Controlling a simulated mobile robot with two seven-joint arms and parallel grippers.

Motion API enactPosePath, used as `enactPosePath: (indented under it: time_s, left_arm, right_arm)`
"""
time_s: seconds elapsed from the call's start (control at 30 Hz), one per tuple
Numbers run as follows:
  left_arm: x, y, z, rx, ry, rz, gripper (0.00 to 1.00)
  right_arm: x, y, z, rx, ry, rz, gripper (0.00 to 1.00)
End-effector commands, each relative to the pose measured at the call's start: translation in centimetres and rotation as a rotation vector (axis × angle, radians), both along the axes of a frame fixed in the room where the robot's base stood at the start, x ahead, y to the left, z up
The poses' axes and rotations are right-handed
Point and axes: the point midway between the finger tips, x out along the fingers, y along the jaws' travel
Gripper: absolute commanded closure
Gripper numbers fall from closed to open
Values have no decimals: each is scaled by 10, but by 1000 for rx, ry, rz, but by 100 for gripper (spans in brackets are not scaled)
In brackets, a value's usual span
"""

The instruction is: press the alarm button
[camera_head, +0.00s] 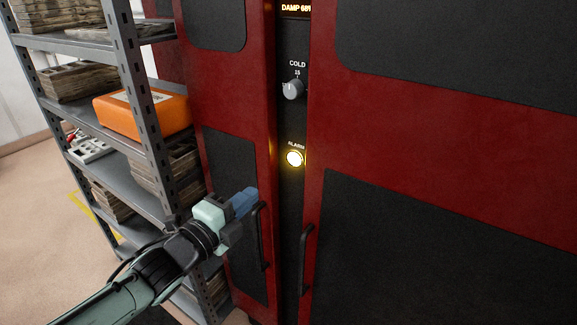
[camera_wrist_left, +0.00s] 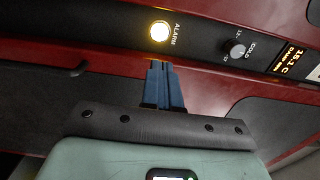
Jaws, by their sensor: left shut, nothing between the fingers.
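The alarm button (camera_head: 295,158) is a round, lit, yellow-white button under the label ALARM. It sits on the black vertical panel between the two red doors. It also shows in the left wrist view (camera_wrist_left: 159,32), a little beyond the fingertips and slightly to their left. My left gripper (camera_head: 246,200) has blue fingers, shut and empty. In the head view it is below and left of the button, in front of the left door. In the left wrist view the fingers (camera_wrist_left: 162,66) point toward the panel, and a gap shows between them and the button. My right gripper is out of view.
A grey COLD knob (camera_head: 292,89) and a DAMP display (camera_head: 296,8) are above the button. Black handles (camera_head: 262,237) (camera_head: 306,246) stand out from the doors below it. A metal shelf (camera_head: 137,80) with an orange case (camera_head: 143,112) stands left.

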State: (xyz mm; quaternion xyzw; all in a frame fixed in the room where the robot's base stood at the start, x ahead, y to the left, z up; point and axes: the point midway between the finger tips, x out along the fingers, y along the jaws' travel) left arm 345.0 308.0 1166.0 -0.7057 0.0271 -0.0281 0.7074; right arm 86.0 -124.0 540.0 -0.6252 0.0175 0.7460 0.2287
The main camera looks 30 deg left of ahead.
Motion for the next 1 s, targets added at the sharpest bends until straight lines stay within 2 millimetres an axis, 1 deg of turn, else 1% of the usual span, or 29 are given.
enactPosePath:
  time_s: [0.13,0.27,0.6,0.73,0.9,1.0]
  left_arm:
    - [6,-1,-1,-1,2,-1,100]
    - [23,-2,-2,-2,5,-1,100]
    - [95,-8,0,-3,3,-1,100]
    - [117,-9,0,-2,2,-1,100]
    - [135,-11,0,-2,2,0,100]
    - [139,-11,0,-2,1,0,100]
  right_arm:
    - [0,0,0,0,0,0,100]
    - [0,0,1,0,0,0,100]
    - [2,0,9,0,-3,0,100]
    - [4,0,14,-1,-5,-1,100]
    - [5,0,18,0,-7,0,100]
    - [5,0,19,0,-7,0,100]
